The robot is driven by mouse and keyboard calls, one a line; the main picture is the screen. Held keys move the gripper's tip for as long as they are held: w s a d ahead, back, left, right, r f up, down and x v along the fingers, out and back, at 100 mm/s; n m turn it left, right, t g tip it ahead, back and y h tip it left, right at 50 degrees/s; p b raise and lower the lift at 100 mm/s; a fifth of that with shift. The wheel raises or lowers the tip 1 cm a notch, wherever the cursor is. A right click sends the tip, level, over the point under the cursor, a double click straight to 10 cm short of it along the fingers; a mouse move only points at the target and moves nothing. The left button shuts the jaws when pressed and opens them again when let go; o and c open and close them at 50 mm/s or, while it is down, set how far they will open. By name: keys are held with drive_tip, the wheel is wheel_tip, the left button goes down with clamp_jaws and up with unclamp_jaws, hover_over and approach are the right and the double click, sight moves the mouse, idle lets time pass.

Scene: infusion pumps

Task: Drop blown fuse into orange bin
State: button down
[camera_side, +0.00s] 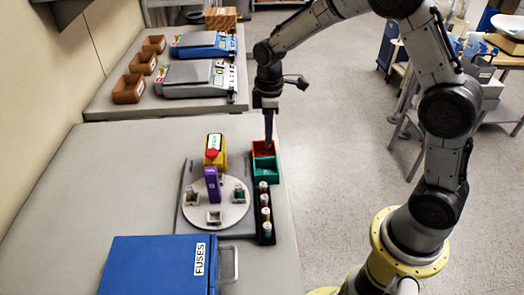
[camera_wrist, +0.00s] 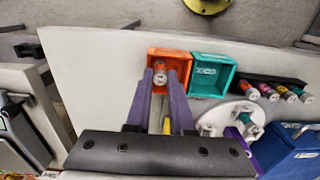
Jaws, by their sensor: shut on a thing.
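The orange bin (camera_side: 259,146) stands at the table's right edge, joined by the teal bin beside it. In the wrist view, the orange bin (camera_wrist: 168,53) lies straight past my fingertips. My gripper (camera_side: 268,139) points down over the orange bin. In the wrist view, my gripper (camera_wrist: 160,77) has its two purple fingers closed on a small fuse (camera_wrist: 159,76) with a grey end and an orange-red band. The fuse appears inside the bin's outline; its exact height above the bin floor is unclear. In the side view the fuse cannot be made out.
The teal bin (camera_side: 265,166) adjoins the orange one. A black rack (camera_side: 267,228) holds several fuses. A round white plate (camera_side: 227,219) carries sockets and a purple part (camera_side: 212,184). A yellow box with a red button (camera_side: 216,152) and a blue FUSES box (camera_side: 150,265) stand nearby.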

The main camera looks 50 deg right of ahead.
drive_tip(key=c, duration=0.7)
unclamp_jaws()
drive_tip(key=shift+r, duration=0.1)
wheel_tip(320, 180, up, 14)
